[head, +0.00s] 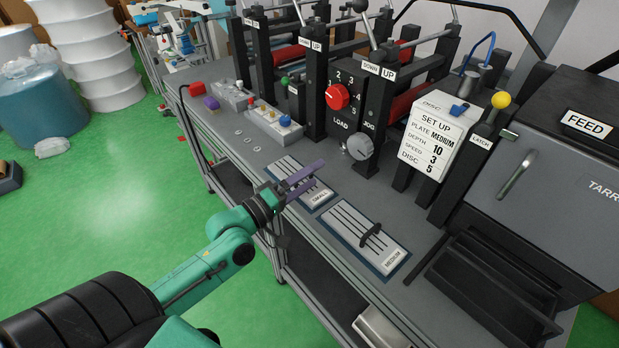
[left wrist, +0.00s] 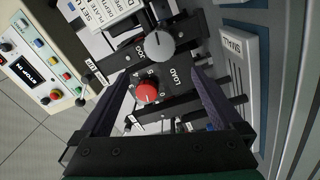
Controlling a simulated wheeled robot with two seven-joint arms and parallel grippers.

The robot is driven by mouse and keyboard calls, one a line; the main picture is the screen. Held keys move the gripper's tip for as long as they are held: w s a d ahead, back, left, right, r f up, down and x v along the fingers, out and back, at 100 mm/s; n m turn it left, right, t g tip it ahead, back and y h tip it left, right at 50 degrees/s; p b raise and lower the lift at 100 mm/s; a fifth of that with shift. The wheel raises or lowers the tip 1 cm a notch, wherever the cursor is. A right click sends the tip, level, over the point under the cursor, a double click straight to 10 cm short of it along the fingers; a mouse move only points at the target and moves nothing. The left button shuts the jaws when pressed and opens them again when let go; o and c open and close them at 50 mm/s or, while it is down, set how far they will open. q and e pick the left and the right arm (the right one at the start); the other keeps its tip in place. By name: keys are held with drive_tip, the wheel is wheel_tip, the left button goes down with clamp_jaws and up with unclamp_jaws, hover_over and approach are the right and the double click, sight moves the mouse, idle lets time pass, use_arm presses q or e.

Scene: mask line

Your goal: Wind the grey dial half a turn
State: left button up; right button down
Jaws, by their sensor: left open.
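The grey dial (head: 359,147) sits on the front of the black machine panel, beside the word JOG and below right of the red LOAD dial (head: 338,96). A pale mark shows at its left edge. My left gripper (head: 316,176) is open and empty above the bench, in front of and left of the grey dial, apart from it. In the left wrist view the grey dial (left wrist: 159,45) shows beyond the fingertips (left wrist: 160,76), and the red dial (left wrist: 147,92) shows between the two fingers. My right gripper is not in view.
SMALL (head: 318,198) and MEDIUM (head: 392,259) plates lie on the bench near my left gripper. A SET UP card (head: 436,138) and a yellow-knobbed latch lever (head: 501,100) stand right of the grey dial. Black posts flank the panel. A button box (head: 272,125) stands at left.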

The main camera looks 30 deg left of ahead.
sight(356, 150)
use_arm(q)
drive_tip(key=shift+a+n+p, duration=0.1)
drive_tip(key=shift+n+p, duration=0.4)
drive_tip(key=shift+n, duration=0.6)
drive_tip(key=w+d+n+p, duration=0.2)
drive_tip(key=w+n, duration=0.2)
drive_tip(key=n, duration=0.2)
drive_tip(key=w+d+n+p, duration=0.1)
drive_tip(key=w+n+p, duration=0.1)
drive_tip(key=w+n, duration=0.2)
drive_tip(key=w+d+n+p, duration=0.2)
drive_tip(key=w+n+p, duration=0.1)
drive_tip(key=n, duration=0.6)
drive_tip(key=shift+w+d+r+n+g, duration=0.1)
drive_tip(key=shift+w+d+n+g, duration=0.1)
drive_tip(key=shift+w, duration=0.2)
drive_tip(key=shift+w+d+r+n+g, duration=0.1)
drive_tip(key=shift+w+n, duration=0.1)
drive_tip(key=shift+w, duration=0.15)
drive_tip(key=shift+w+d, duration=0.1)
drive_tip(key=shift+w, duration=0.15)
drive_tip(key=shift+s, duration=0.1)
drive_tip(key=c, duration=1.2)
